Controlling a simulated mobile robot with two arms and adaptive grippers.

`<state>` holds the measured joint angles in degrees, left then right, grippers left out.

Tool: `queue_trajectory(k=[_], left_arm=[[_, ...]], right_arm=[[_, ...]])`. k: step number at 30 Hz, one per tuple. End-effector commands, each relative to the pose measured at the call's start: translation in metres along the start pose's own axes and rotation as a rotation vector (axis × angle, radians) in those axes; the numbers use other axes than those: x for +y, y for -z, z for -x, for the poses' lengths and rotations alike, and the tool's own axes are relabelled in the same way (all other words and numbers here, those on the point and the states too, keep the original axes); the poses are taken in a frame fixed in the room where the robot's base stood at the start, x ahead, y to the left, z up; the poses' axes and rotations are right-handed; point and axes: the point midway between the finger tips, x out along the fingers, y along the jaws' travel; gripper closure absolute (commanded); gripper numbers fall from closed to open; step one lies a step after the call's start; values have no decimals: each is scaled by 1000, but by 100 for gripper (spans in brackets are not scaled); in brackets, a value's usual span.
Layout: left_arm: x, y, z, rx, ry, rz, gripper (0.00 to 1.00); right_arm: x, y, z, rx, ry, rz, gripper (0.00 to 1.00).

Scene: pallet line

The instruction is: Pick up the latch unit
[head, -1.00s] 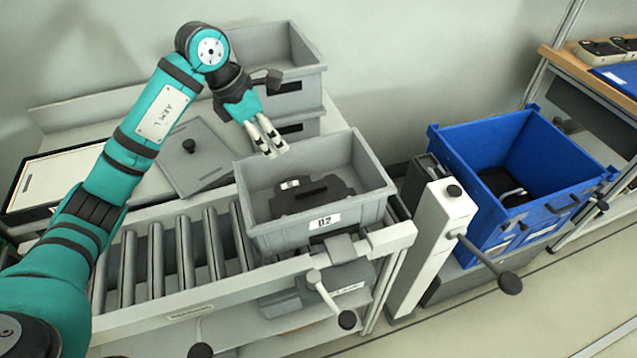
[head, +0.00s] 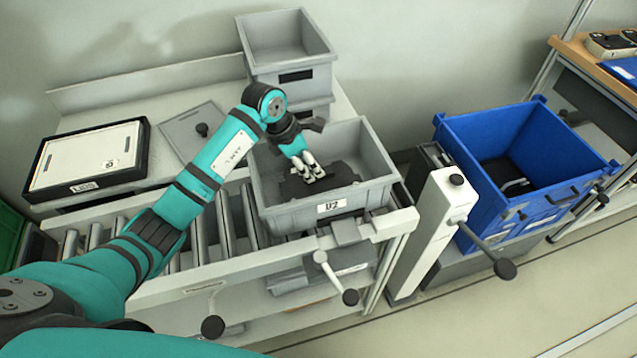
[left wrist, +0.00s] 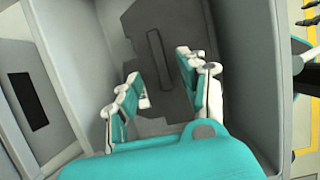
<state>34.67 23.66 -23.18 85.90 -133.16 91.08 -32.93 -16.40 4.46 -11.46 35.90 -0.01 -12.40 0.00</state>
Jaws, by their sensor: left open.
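In the left wrist view the latch unit (left wrist: 168,100) shows between and beyond the fingers, with a long dark slot and a small white label partly hidden by a finger. My left gripper (head: 312,175) is open and empty, down inside the bin over the latch unit; in the left wrist view its fingers (left wrist: 163,98) stand apart. I cannot tell whether they touch it.
Stacked grey bins (head: 285,50) stand behind the conveyor. A white-topped case (head: 90,160) and a grey lid (head: 200,130) lie at the left. A blue crate (head: 580,158) holding a dark item stands at the right, beyond a white post (head: 430,240) with a black-knobbed lever.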

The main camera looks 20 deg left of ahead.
Motion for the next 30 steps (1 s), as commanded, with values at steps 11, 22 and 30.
queue_trajectory(k=[11, 22, 30], left_arm=[[-1, -2, -30, -1, 0, 0, 58], [-1, -2, -29, -1, 0, 0, 92], [-1, -2, -29, -1, -1, 0, 100]], right_arm=[[0, -24, 11, -39, 1, 2, 44], [1, -15, 10, -24, -1, 2, 44], [1, -13, 10, -21, -1, 2, 44]])
